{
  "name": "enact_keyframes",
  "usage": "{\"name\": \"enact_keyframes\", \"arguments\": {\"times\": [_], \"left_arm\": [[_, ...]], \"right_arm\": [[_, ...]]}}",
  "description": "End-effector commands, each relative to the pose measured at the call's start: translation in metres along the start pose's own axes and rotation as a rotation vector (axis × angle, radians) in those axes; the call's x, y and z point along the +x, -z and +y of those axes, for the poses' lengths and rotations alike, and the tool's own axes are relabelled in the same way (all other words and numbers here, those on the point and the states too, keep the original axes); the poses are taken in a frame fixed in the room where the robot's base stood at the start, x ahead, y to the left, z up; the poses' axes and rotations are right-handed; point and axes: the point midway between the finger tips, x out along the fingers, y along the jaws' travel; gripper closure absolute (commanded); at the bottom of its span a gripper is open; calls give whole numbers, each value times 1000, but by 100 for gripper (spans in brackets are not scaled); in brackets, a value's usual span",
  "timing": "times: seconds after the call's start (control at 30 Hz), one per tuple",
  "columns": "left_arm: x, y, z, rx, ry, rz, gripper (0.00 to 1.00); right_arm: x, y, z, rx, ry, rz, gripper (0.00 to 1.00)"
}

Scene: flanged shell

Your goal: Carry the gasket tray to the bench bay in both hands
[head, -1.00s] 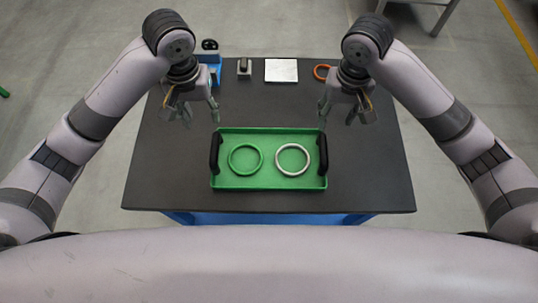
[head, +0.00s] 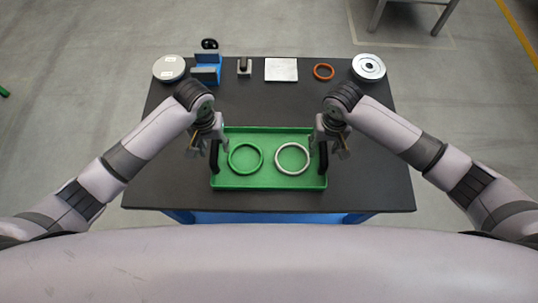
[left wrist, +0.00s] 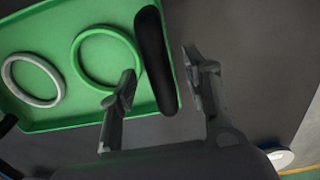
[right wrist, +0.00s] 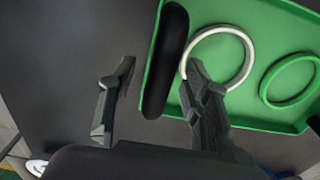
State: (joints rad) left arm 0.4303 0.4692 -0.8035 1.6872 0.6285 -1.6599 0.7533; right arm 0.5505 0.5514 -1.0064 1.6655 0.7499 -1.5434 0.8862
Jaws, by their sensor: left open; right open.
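The green gasket tray (head: 268,180) lies flat on the dark bench top, with a black handle at each end. A green ring (head: 232,168) lies in its left half and a white ring (head: 306,169) in its right half. My left gripper (head: 208,150) is open at the left handle (left wrist: 153,60); in the left wrist view its fingers (left wrist: 160,85) stand on either side of the handle. My right gripper (head: 330,150) is open at the right handle (right wrist: 166,60); in the right wrist view its fingers (right wrist: 158,82) straddle it. Neither gripper visibly touches a handle.
The bench front is clear.

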Motion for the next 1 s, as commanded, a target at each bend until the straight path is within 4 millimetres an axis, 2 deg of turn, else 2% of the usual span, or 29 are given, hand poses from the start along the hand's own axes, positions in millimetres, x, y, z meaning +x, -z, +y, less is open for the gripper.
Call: {"name": "enact_keyframes", "arguments": {"times": [0.13,0.43,1.0], "left_arm": [[8,0,0,0,0,0,56],[9,0,0,0,-1,1,56],[9,0,0,0,-1,1,93]], "right_arm": [[8,0,0,-1,0,0,56],[9,0,0,-1,0,0,56],[9,0,0,-1,0,1,93]]}}
